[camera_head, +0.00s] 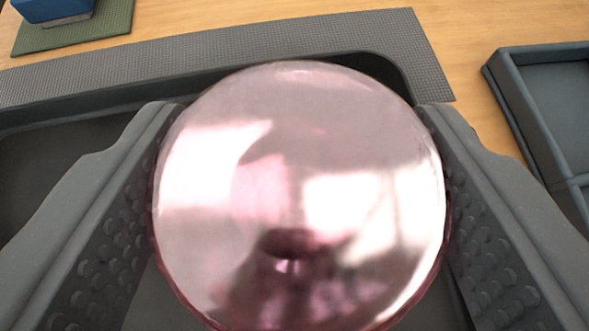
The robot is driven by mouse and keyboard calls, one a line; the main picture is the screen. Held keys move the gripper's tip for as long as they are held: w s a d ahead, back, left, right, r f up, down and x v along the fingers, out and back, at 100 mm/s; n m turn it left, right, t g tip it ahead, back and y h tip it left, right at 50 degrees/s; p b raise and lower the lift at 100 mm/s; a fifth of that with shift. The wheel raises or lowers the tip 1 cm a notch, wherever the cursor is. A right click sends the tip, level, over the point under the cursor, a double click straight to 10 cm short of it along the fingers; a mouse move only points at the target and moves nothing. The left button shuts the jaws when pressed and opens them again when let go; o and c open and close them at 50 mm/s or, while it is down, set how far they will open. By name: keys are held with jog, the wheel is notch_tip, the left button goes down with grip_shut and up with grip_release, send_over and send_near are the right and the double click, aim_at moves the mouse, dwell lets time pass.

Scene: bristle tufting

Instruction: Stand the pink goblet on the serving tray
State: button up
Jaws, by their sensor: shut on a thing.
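The pink goblet (300,190) is a shiny, translucent pink round shape that fills the middle of the view. My gripper (300,115) is shut on it, with one studded jaw pressed against each side. A dark grey tray (70,150) with a raised rim and rounded corner, which looks like the serving tray, lies beneath and behind the goblet. The goblet hides much of that tray. I cannot tell whether the goblet touches the tray floor.
The tray lies on a grey textured mat (330,35) on a wooden table (465,50). A dark grey divided tray (530,125) is at the right edge. A blue object (55,8) sits on a green mat (105,22) at the top left.

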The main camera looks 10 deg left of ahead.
jog(key=o, duration=1.1)
jog(key=shift+o, duration=0.2)
jog(key=shift+s+r, duration=0.1)
jog(key=shift+r, duration=0.05)
jog(key=p+v, duration=0.1)
jog(key=v, duration=1)
jog(key=shift+s+p, duration=0.3)
jog(key=shift+s, duration=0.1)
jog(key=shift+r, duration=0.1)
notch_tip(320, 180, up, 13)
jog(key=d+t+h, duration=0.1)
jog(key=d, duration=0.1)
jog(key=s+a+r, duration=0.1)
jog(key=s+r, duration=0.3)
jog(key=r, duration=0.6)
jog(key=s+a+r+m+t, duration=0.1)
jog(key=s+r, duration=0.4)
jog(key=r, duration=0.5)
jog(key=s+a+r+t, duration=0.1)
jog(key=s+r, duration=0.4)
jog(key=r, duration=0.5)
jog(key=shift+s+a+r+m+h, duration=0.2)
jog(key=shift+s+r+m+h, duration=0.05)
jog(key=shift+m+h, duration=0.05)
